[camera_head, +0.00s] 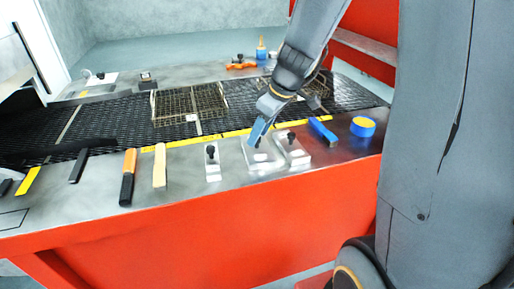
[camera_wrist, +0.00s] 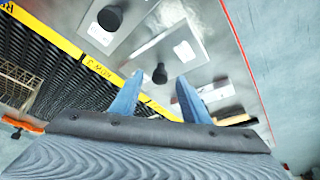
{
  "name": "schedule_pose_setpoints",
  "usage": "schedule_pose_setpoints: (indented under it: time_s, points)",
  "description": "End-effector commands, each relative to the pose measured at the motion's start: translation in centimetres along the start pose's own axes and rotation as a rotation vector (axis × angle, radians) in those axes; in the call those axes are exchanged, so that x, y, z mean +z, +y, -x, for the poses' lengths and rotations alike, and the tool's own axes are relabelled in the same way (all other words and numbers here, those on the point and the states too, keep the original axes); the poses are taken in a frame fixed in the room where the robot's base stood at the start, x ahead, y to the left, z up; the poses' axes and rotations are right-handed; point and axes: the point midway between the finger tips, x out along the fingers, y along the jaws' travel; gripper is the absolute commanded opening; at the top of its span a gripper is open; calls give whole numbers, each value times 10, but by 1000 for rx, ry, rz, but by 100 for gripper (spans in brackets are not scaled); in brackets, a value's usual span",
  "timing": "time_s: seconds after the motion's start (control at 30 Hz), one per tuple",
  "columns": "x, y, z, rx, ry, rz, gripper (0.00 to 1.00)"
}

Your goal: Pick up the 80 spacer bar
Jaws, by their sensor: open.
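Several flat metal bars with black knobs and white labels lie on the near bench. In the head view there is a small left one (camera_head: 213,172), a wider middle one (camera_head: 250,160) and a right one (camera_head: 299,158). The label print is too small to read, so I cannot tell which is the 80 spacer bar. My gripper (camera_head: 257,133) is over the middle bar and partly hides it. In the wrist view the blue fingers of my gripper (camera_wrist: 160,78) are apart and empty, with the middle bar's black knob (camera_wrist: 160,73) showing between their tips.
A black mesh belt (camera_head: 110,115) runs behind, carrying a wire basket (camera_head: 175,104). Left on the bench are a wooden-handled bar (camera_head: 160,167) and an orange-and-black tool (camera_head: 128,178). A blue bar (camera_head: 322,131) and a blue-yellow roll (camera_head: 362,126) are right.

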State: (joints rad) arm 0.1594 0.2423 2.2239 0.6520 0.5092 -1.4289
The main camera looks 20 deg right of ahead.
Motion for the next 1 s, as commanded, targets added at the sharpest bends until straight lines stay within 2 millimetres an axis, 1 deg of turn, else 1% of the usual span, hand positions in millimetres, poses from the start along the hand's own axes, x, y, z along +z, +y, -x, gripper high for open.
schedule_pose_setpoints:
  time_s: [0.1,0.33,0.37,0.4,0.6,1.0]
  points:
    - [0,0,-7,1,-1,-1,42]
    - [1,1,-8,2,0,-2,42]
    - [1,1,-8,2,0,-2,40]
    - [1,1,-8,2,0,-2,33]
    - [1,1,-7,2,0,-2,0]
    - [1,1,-7,2,0,-2,0]
